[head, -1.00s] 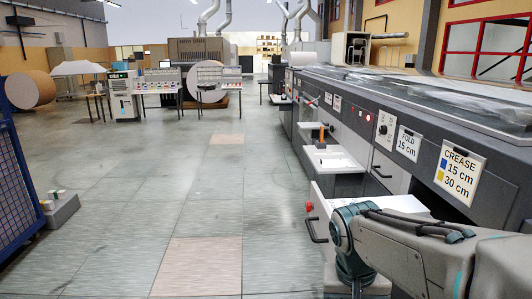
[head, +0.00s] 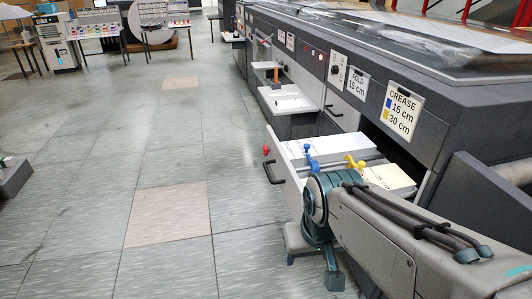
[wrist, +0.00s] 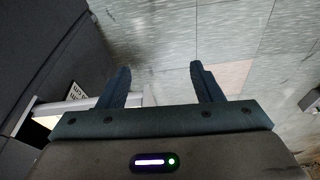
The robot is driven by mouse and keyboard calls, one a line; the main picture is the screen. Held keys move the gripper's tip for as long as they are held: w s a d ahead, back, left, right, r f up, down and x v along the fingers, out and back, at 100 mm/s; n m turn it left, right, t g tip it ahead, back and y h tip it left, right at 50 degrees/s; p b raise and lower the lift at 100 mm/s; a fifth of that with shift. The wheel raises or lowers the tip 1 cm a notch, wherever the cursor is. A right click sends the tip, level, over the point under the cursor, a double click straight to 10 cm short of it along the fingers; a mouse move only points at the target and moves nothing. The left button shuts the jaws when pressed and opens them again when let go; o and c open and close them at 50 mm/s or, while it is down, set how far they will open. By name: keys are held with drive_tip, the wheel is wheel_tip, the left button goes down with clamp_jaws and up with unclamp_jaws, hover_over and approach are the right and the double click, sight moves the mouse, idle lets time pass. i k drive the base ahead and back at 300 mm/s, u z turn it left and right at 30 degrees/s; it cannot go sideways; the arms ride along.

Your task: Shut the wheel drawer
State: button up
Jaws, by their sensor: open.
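The wheel drawer (head: 286,185) stands pulled out of the grey machine, below the sign reading CREASE 15 cm, 30 cm. Its front has a black bar handle (head: 272,173) and a red knob (head: 266,150). Inside are white blocks with a blue piece (head: 311,157) and a yellow piece (head: 355,163) on top. My gripper (head: 313,272) points down beside the drawer's near side, and my arm hides part of the drawer. In the wrist view my gripper (wrist: 160,70) is open with nothing between its fingers. Part of the drawer (wrist: 70,105) shows at the left there.
The machine (head: 440,150) runs along the right. A white tray (head: 288,100) sticks out farther along it. A low grey block (head: 14,178) lies at the far left, and tables with equipment (head: 95,35) stand at the back.

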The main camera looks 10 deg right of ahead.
sight(287, 161)
drive_tip(key=z, duration=0.35)
drive_tip(key=k, duration=0.35)
drive_tip(key=u, duration=1.3)
drive_tip(key=i, duration=1.15)
drive_tip(key=z, duration=0.35)
